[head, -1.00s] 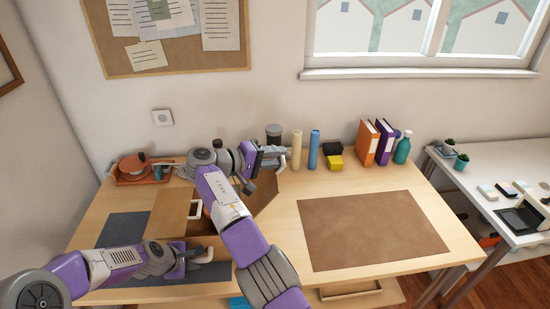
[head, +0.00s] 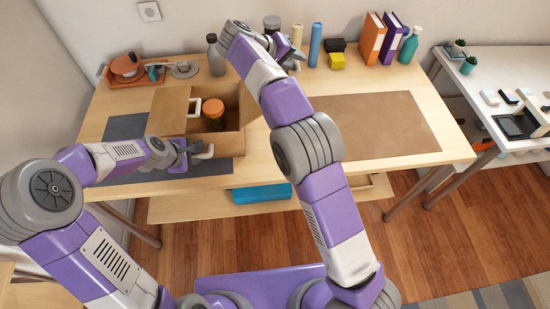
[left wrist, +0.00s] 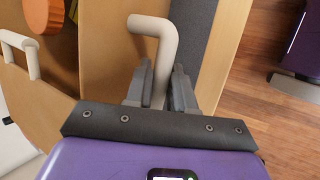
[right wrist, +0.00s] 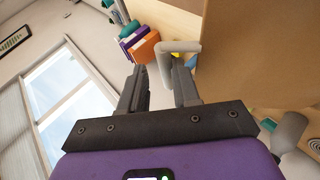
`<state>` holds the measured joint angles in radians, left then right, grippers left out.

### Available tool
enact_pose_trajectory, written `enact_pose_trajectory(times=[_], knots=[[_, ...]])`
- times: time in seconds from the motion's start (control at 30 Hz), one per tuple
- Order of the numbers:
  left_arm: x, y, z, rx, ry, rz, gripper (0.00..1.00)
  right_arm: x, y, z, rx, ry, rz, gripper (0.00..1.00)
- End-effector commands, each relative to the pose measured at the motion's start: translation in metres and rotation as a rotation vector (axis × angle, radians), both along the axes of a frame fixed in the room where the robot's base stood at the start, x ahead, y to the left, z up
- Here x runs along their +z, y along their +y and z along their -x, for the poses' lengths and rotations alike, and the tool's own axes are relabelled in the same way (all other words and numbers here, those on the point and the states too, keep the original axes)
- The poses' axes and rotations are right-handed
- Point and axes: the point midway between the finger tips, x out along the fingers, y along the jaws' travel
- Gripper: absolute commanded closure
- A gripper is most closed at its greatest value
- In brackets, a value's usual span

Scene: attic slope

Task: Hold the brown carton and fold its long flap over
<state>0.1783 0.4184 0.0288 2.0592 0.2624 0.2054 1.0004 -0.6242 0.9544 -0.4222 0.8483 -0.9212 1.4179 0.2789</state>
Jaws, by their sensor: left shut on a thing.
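The brown carton (head: 228,143) stands open on the table. A jar with an orange lid (head: 213,107) is inside it. My left gripper (head: 187,153) is shut on the pale handle (head: 205,152) on the carton's front; the left wrist view shows this handle (left wrist: 155,50) between its fingers. A brown flap (head: 252,103) rises at the carton's right side, partly hidden by my right arm. My right gripper (right wrist: 160,85) is open at the flap's pale handle (right wrist: 178,47), which reaches between its fingertips. The flap (right wrist: 260,45) fills the upper right of that view.
A left panel (head: 172,108) with its own handle (head: 195,104) lies over part of the carton's left side. The brown mat (head: 370,125) at right is clear.

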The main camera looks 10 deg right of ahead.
Motion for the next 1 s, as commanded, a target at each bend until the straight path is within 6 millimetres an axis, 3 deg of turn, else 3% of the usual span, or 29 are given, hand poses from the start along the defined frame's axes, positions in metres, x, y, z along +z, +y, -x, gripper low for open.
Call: enact_pose_trajectory(times=[0.1, 0.3, 0.6, 1.0], knots=[[-0.003, 0.004, 0.002, 0.008, 0.008, -0.001, 1.00, -0.015, -0.021, 0.001, -0.009, -0.001, -0.105, 0.74], [-0.003, 0.004, 0.001, 0.009, 0.005, -0.002, 1.00, -0.047, -0.042, 0.002, -0.009, 0.000, -0.397, 0.74], [-0.002, 0.003, 0.000, 0.008, 0.002, -0.003, 1.00, -0.086, -0.054, 0.002, -0.007, 0.004, -0.745, 0.74], [0.000, 0.003, -0.001, 0.007, -0.002, -0.002, 1.00, -0.137, -0.066, 0.002, -0.009, -0.008, -1.077, 0.74]])
